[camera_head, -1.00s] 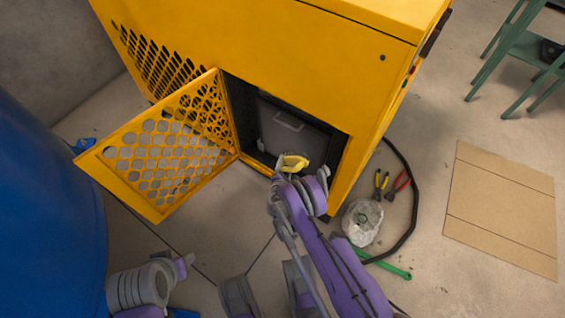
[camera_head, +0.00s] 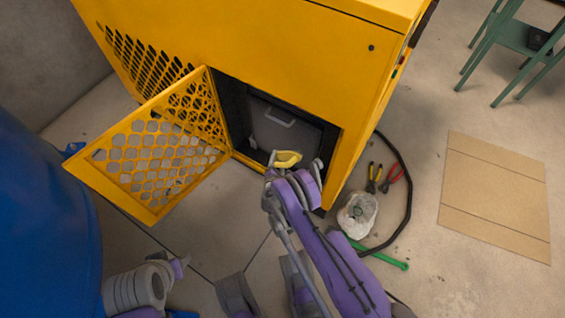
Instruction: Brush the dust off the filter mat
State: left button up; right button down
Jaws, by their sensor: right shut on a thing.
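A yellow cabinet (camera_head: 255,45) has a low opening with its perforated door (camera_head: 150,160) swung out to the left. Inside the opening is a grey panel with a handle (camera_head: 272,126), which looks like the filter mat; dust on it is too small to tell. My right gripper (camera_head: 290,165) is shut on a yellow thing (camera_head: 287,158), probably the brush, just in front of the opening's lower edge. Any bristles are hidden. My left gripper (camera_head: 180,265) is at the lower left, small and apart from the cabinet; its jaws are not clear.
A blue tank (camera_head: 45,210) fills the left side. Right of my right arm lie a clear bag (camera_head: 357,214), pliers (camera_head: 382,178), a green tool (camera_head: 385,257) and a black hose (camera_head: 406,190). A cardboard sheet (camera_head: 495,190) lies further right, near a green stand (camera_head: 520,45).

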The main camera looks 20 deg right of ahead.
jog(key=shift+w+a+r, duration=0.1)
jog(key=shift+w+a, duration=0.6)
jog(key=shift+w, duration=0.2)
jog(key=shift+w+a, duration=0.65)
jog(key=shift+w, duration=0.25)
jog(key=shift+s, duration=0.1)
jog(key=shift+s+d+p, duration=0.2)
jog(key=shift+s+d, duration=0.35)
jog(key=shift+s, duration=0.25)
jog(key=shift+s+d+p, duration=0.2)
jog(key=shift+s+d, duration=0.35)
jog(key=shift+s, duration=0.2)
jog(key=shift+s+d, duration=1.35)
jog(key=shift+s, duration=0.1)
jog(key=shift+w, duration=0.1)
jog(key=shift+w+a+b, duration=0.45)
jog(key=shift+w+a, duration=0.1)
jog(key=shift+w, duration=0.2)
jog(key=shift+w+a, duration=0.95)
jog(key=shift+w, duration=0.2)
jog(key=shift+w+a, duration=0.95)
jog(key=shift+w, duration=0.15)
